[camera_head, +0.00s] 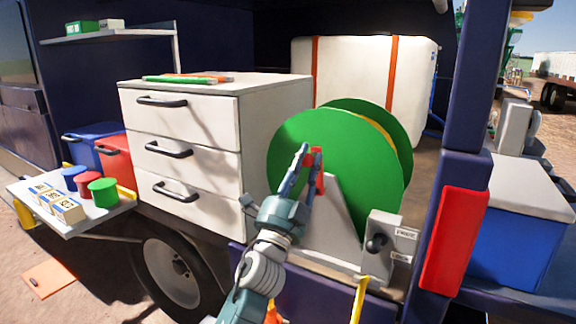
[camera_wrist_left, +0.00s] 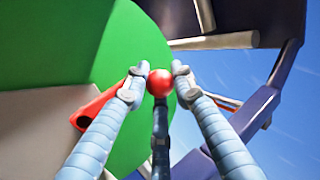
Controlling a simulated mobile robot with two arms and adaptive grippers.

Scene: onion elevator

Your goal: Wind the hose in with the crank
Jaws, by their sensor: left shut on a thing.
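The hose reel has big green discs (camera_head: 340,150) and stands on a grey bracket (camera_head: 342,225). A yellow band (camera_head: 378,125), perhaps wound hose, shows between the discs. A red crank (camera_head: 319,172) sits on the near disc. My left gripper (camera_head: 308,160) is at the crank, its fingers closed in on it. In the left wrist view its fingers meet around a red ball knob (camera_wrist_left: 160,82); a red bar (camera_wrist_left: 92,108) runs beside it against the green disc. A yellow strip (camera_head: 359,302), perhaps hose, hangs below the reel. My right gripper is not in view.
A grey box with a dark knob (camera_head: 377,242) and small labels stands right of the reel. A white drawer cabinet (camera_head: 190,150) is close on the left. A purple post (camera_head: 468,90) and a red pad (camera_head: 455,240) bound the right side.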

